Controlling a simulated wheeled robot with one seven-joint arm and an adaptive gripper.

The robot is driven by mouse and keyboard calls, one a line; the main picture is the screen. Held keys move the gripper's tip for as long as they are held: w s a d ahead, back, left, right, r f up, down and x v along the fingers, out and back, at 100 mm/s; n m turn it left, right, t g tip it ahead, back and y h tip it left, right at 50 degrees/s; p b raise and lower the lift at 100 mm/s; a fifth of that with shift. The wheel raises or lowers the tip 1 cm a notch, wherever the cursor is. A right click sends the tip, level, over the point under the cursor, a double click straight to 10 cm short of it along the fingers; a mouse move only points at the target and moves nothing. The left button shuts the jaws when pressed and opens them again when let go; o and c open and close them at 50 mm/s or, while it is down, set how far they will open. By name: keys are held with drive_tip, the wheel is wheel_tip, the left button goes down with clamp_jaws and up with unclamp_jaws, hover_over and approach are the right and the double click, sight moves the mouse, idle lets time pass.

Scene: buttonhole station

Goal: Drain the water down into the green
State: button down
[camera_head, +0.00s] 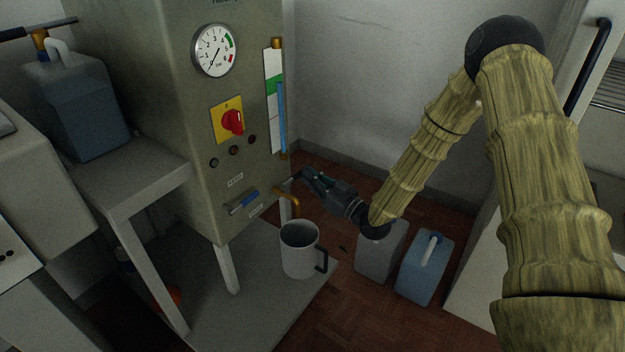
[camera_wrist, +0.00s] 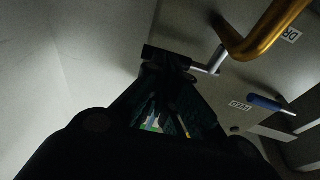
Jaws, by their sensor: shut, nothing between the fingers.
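The boiler cabinet (camera_head: 165,90) carries a gauge strip (camera_head: 270,115) with a green band and a blue water column. The column's top stands about level with the green band; exactly where is hard to tell. A brass drain spout (camera_head: 293,199) comes out low on the cabinet; it also shows in the wrist view (camera_wrist: 265,32). A drain lever with a dark grip (camera_wrist: 165,54) and metal stem sits beside the spout. My gripper (camera_head: 306,175) is shut and empty, its tips close to the grip; contact cannot be told. A grey mug (camera_head: 299,252) stands below the spout.
A blue-handled feed lever (camera_head: 243,202) is left of the spout; it also shows in the wrist view (camera_wrist: 266,103). Grey (camera_head: 379,254) and blue (camera_head: 424,268) canisters stand on the floor. A blue canister (camera_head: 82,105) sits on a side shelf. A pressure dial (camera_head: 214,50) and red switch (camera_head: 232,122) are above.

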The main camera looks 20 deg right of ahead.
drive_tip(key=shift+w+a+r+p, duration=0.2)
drive_tip(key=shift+w+p, duration=0.35)
drive_tip(key=shift+w, duration=0.15)
drive_tip(key=shift+a, duration=0.1)
drive_tip(key=w+d+p+v, duration=0.1)
drive_tip(key=p+v, duration=0.3)
drive_tip(key=v, duration=1)
drive_tip(key=shift+s+d+f+p, duration=0.2)
drive_tip(key=shift+d+f+p, duration=0.05)
drive_tip(key=shift+p, duration=0.1)
